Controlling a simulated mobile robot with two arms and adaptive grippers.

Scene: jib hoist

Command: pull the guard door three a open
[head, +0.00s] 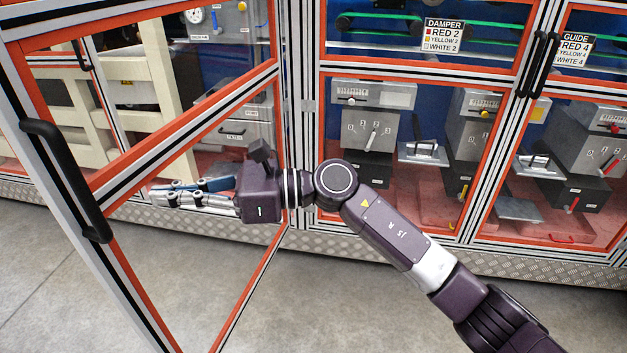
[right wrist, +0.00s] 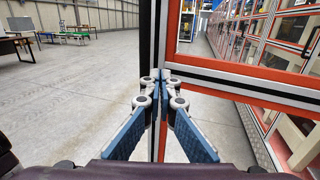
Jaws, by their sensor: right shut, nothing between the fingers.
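The guard door (head: 184,131), an orange-edged metal frame with a black bar handle (head: 66,178), stands swung out at the left of the head view. I cannot read a label on it. My right gripper (head: 163,192) is shut and empty, pointing left across the lower part of the door, well to the right of the handle. In the right wrist view its fingertips (right wrist: 160,77) overlap the door's upright bar (right wrist: 165,40); I cannot tell whether they touch. The door's crossbar (right wrist: 245,82) runs right from there. My left gripper is out of view.
Closed guard panels with a "DAMPER" sign (head: 443,35) and a "GUIDE" sign (head: 575,48) stand to the right, with black handles (head: 540,62) between them. A tread-plate plinth (head: 400,257) runs below. The grey floor (head: 320,310) in front is clear.

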